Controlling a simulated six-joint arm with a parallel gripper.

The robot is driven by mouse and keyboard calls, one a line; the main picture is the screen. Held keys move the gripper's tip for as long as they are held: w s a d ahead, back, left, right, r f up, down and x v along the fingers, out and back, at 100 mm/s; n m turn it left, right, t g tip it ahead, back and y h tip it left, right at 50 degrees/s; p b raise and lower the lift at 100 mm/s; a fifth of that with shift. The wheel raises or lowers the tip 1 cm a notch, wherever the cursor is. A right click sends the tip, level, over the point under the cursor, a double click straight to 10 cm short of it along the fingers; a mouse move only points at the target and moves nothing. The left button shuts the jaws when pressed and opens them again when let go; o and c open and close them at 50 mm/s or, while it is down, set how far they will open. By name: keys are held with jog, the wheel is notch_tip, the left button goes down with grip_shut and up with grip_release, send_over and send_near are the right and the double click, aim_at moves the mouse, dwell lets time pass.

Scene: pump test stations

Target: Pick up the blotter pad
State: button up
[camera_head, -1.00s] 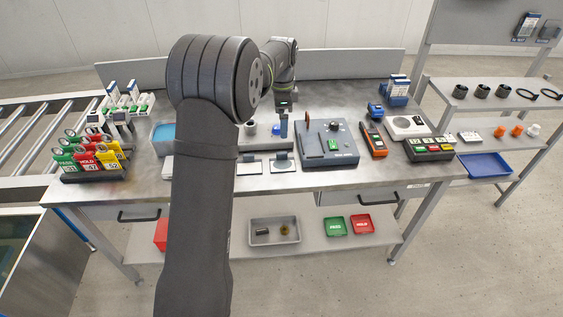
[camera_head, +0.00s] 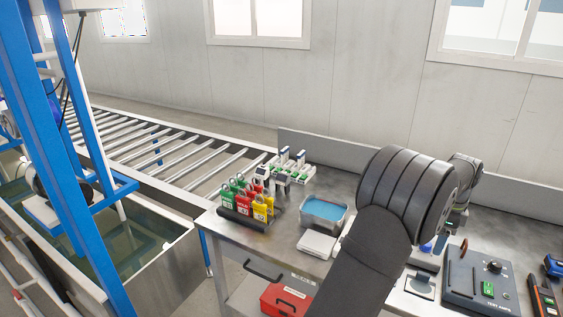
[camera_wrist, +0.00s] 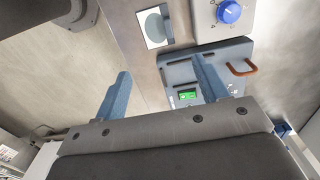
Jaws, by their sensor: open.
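A flat white pad (camera_head: 318,244), which I take to be the blotter pad, lies on the steel bench in front of the blue-lined tray (camera_head: 324,210). In the head view it is left of my arm and uncovered, with its right end close to my arm. My gripper (camera_wrist: 161,64) is open in the wrist view, its two blue-grey fingers wide apart with nothing between them. It is above the bench near the test box (camera_wrist: 185,75), off to the right of the pad. The pad does not show in the wrist view. My arm hides most of the gripper in the head view.
A rack of red, green and yellow tags (camera_head: 246,205) stands left of the pad. A white plate with a grey disc (camera_wrist: 155,27) lies near the test box. A red box (camera_head: 286,299) is below the bench. A roller conveyor (camera_head: 160,150) runs behind left.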

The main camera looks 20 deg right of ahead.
aim_at(424, 274)
dwell(0.3)
jog(key=s+a+n+t+h, duration=0.3)
jog(key=s+a+n, duration=0.1)
jog(key=n, duration=1.4)
jog(key=x, duration=1.7)
jog(key=shift+w+d+f, duration=0.15)
jog(key=shift+d, duration=0.05)
jog(key=c, duration=1.1)
